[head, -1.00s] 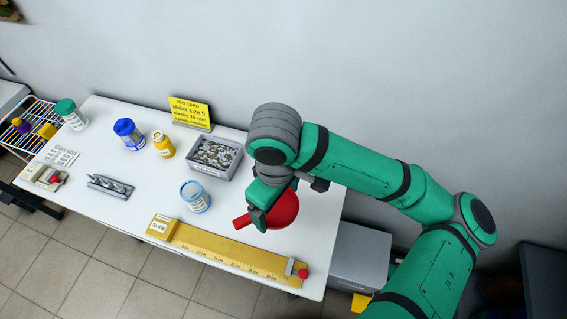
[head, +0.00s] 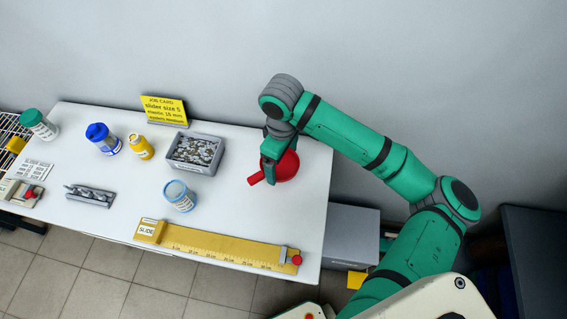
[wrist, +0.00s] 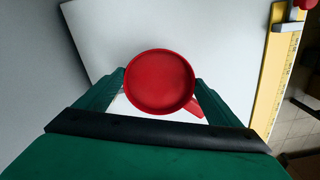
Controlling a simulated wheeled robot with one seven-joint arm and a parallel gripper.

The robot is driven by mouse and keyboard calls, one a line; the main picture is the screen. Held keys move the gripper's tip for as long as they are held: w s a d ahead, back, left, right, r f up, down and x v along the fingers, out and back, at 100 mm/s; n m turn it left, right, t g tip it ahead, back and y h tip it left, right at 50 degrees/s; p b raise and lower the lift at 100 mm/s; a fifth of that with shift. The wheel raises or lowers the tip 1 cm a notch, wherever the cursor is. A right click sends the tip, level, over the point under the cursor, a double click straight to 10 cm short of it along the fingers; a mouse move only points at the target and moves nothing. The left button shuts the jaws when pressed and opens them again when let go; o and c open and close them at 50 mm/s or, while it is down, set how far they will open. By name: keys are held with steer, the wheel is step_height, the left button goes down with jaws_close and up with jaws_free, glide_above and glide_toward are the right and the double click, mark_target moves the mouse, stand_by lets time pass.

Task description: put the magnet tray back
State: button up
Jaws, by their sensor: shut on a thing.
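The red round tray with a stubby handle (head: 287,167), which I take for the magnet tray, is at the right end of the white table. My gripper (head: 271,170) is shut on it from above. In the wrist view the red tray (wrist: 160,80) sits between my two green fingers, its open face toward the camera and its handle toward the lower right. I cannot tell whether its underside touches the table.
The white table (head: 235,200) is bare around the tray. A grey bin of metal pieces (head: 177,166) stands to its left, a yellow ruler (head: 225,246) lies along the front edge. The wall is behind.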

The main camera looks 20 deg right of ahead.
mark_target(284, 161)
steer(key=shift+w+d+f, duration=0.2)
steer(key=shift+w+f, duration=0.15)
steer(key=shift+f, duration=0.05)
steer(key=f, duration=0.3)
steer(key=shift+d+f, duration=0.1)
steer(key=shift+d, duration=0.15)
steer(key=shift+a+f, duration=0.15)
steer(key=shift+a, duration=0.1)
steer(key=o, duration=0.9)
steer(key=shift+s+d+f, duration=0.1)
steer(key=shift+o, duration=0.2)
